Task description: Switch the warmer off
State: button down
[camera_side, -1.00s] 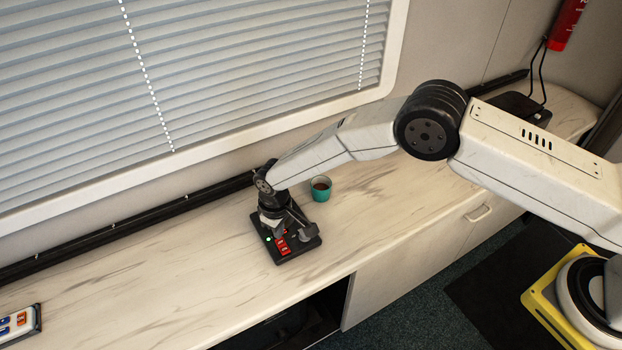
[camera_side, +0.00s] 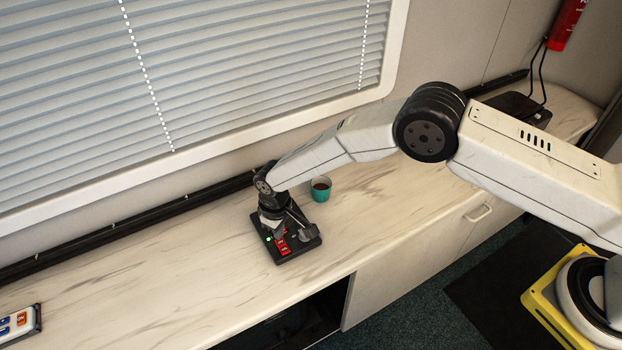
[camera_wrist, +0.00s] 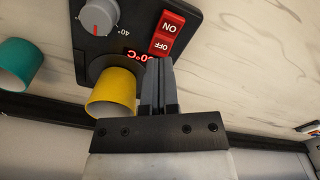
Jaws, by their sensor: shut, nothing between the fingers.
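The warmer (camera_side: 303,249) is a black box on the counter, with a small green light on its left side in the side view. In the wrist view its red rocker switch (camera_wrist: 167,33) shows ON and OFF halves, and a grey dial (camera_wrist: 97,16) sits to the left. Red display digits (camera_wrist: 143,55) are lit, partly covered. A yellow cup (camera_wrist: 112,95) stands on its round plate. My gripper (camera_wrist: 158,64) is shut and empty, pointing down, its tips beside the OFF end of the switch. I cannot tell whether they touch it, or which way the rocker is tilted.
A teal cup (camera_side: 320,189) with dark contents stands just behind the warmer to the right. A black rail (camera_side: 130,217) runs along the wall.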

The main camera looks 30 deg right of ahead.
jog(key=shift+f, duration=1.1)
dwell(1.0)
jog(key=shift+r, duration=3.55)
